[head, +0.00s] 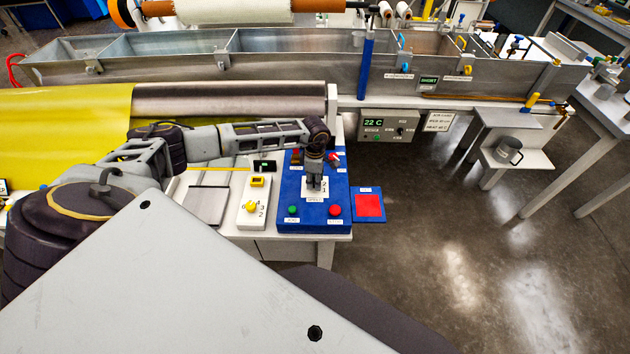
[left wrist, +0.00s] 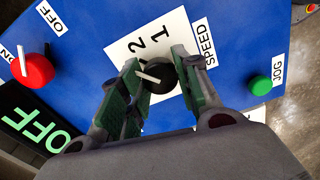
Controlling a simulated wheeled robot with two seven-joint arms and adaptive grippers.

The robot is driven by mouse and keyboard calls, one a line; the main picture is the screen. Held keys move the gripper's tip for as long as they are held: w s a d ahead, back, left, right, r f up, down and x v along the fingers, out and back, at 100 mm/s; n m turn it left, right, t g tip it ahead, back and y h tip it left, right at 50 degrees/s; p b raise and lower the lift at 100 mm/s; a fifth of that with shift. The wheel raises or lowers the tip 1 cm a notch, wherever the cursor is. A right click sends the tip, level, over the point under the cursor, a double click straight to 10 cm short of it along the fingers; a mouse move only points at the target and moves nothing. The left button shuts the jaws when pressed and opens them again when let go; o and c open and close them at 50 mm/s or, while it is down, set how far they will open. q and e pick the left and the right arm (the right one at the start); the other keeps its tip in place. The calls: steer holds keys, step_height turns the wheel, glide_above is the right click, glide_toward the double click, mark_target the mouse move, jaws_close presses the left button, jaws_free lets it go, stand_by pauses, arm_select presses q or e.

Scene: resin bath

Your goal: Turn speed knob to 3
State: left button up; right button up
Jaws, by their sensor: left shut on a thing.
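The speed knob (left wrist: 161,73) is black with a white pointer, on a white number card (left wrist: 178,28) marked SPEED, on a blue panel (head: 282,221). In the left wrist view, the numbers 1 and 2 show on the card; the part beside the left finger is hidden. The pointer lies toward that finger, past the 2; the number it meets is hidden. My left gripper (left wrist: 160,85) is shut on the knob, one finger on each side. In the head view the left gripper (head: 314,181) points down over the card and hides the knob. My right gripper is not in view.
A green JOG button (head: 292,210), a red button (head: 335,210) and a red ON/OFF switch (head: 335,158) are near the knob. A white box with a yellow knob (head: 251,206) stands left. A red pad (head: 369,205) lies right. The metal bath (head: 300,68) runs behind.

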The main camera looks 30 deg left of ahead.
arm_select(q)
steer(key=shift+n+b, duration=0.45)
steer(key=shift+n, duration=1.85)
steer(key=shift+w, duration=0.1)
steer(key=o, duration=1)
step_height(320, 180, up, 12)
